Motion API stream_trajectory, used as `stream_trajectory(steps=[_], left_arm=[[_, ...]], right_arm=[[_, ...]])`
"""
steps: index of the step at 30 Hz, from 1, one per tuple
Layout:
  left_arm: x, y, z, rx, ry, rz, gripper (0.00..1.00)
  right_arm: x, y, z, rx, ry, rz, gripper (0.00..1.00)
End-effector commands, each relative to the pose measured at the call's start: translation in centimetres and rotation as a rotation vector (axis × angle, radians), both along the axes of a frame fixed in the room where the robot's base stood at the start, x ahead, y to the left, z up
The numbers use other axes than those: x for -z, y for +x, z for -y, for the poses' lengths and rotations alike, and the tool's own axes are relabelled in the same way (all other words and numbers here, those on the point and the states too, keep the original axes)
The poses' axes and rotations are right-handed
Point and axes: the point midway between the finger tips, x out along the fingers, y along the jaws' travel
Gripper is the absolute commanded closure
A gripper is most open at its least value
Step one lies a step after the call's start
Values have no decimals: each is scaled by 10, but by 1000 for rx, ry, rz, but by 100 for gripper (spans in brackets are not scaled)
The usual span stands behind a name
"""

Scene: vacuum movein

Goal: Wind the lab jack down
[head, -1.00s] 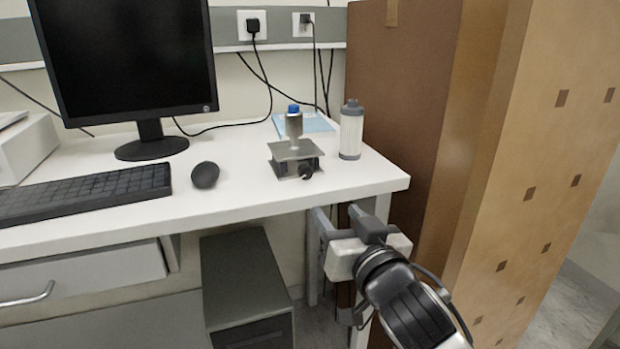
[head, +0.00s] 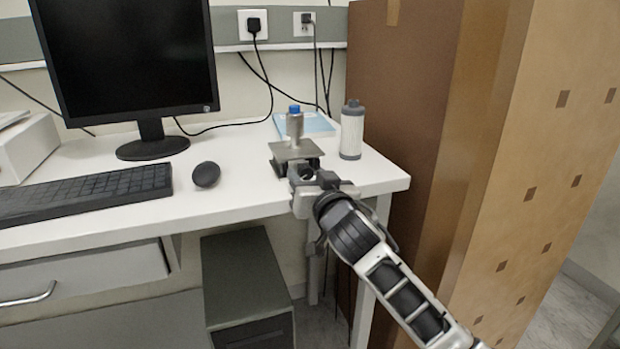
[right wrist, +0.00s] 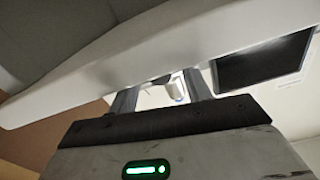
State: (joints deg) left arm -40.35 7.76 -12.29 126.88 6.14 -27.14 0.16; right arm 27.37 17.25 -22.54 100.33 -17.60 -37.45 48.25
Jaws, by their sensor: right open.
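The lab jack (head: 291,152) is a small grey metal stand near the desk's front right. Its top plate is raised a little above its base, and a metal cylinder with a blue top (head: 295,122) stands upright on it. My right gripper (head: 311,175) is open at the desk's front edge, with its fingers pointing at the jack's front. It covers the dark knob and the lower front of the jack, so I cannot tell whether it touches the knob. In the right wrist view both fingers (right wrist: 158,92) are spread. My left gripper is not in view.
A tall brown carton (head: 400,100) stands close on the right.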

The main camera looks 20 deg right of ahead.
Motion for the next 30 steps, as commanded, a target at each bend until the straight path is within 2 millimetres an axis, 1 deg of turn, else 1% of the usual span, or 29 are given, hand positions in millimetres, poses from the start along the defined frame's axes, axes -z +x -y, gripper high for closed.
stream_trajectory(steps=[4,5,6,8,9,14,18,20,24,27,30], left_arm=[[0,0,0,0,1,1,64],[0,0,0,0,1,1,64],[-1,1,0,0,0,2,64],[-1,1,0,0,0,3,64],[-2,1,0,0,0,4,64],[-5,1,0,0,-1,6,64],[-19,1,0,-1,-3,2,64],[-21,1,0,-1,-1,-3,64],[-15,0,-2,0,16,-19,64],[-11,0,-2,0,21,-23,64],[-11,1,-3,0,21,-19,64]], right_arm=[[0,0,0,0,0,0,51],[0,0,0,0,0,0,57],[0,0,0,0,0,0,68],[0,0,0,0,0,-1,85],[0,0,0,0,0,-1,96],[-1,0,0,0,-12,-1,96],[-3,0,0,1,-122,-1,96],[-3,0,0,1,-181,1,96],[-1,0,1,1,-275,5,96],[1,0,1,2,-291,8,96],[1,0,1,2,-290,8,96]])
